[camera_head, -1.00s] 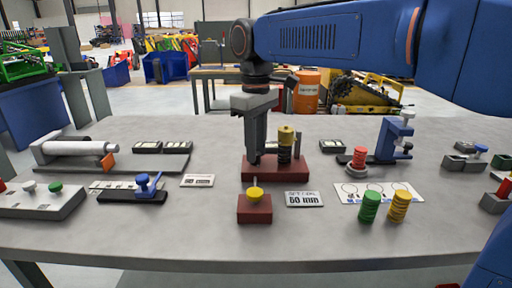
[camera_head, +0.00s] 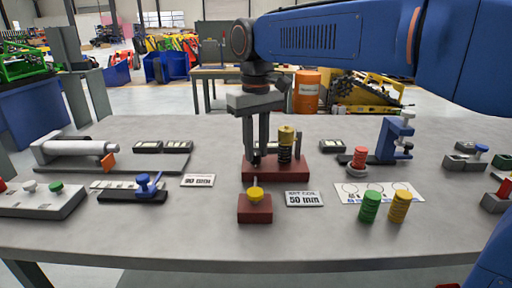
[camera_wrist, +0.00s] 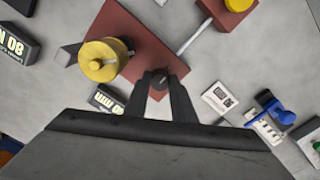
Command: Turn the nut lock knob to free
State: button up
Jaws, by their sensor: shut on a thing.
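A dark red base (camera_head: 290,176) stands mid-table, carrying an upright dark coil spring (camera_head: 284,154) topped by a brass-yellow nut (camera_head: 286,133). In the wrist view the yellow nut (camera_wrist: 103,62) is left of my fingers. A small dark knob (camera_wrist: 159,82) sits on the base beside the nut post. My gripper (camera_head: 256,158) points straight down over the base's left part. In the wrist view my gripper (camera_wrist: 160,78) is shut on the dark knob, one finger on each side. The fingers mostly hide the knob in the head view; any lock marking is not legible.
A red block with a yellow knob (camera_head: 256,194) stands in front, beside a "50 mm" card (camera_head: 304,199). Green (camera_head: 369,207) and yellow coils (camera_head: 399,206) stand at front right. A blue clamp fixture (camera_head: 393,140) stands to the right. The front table strip is clear.

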aim_at(256, 153)
jog(key=o, duration=1.1)
jog(key=shift+c, duration=0.2)
notch_tip(256, 153, up, 17)
jog(key=shift+r, duration=0.2)
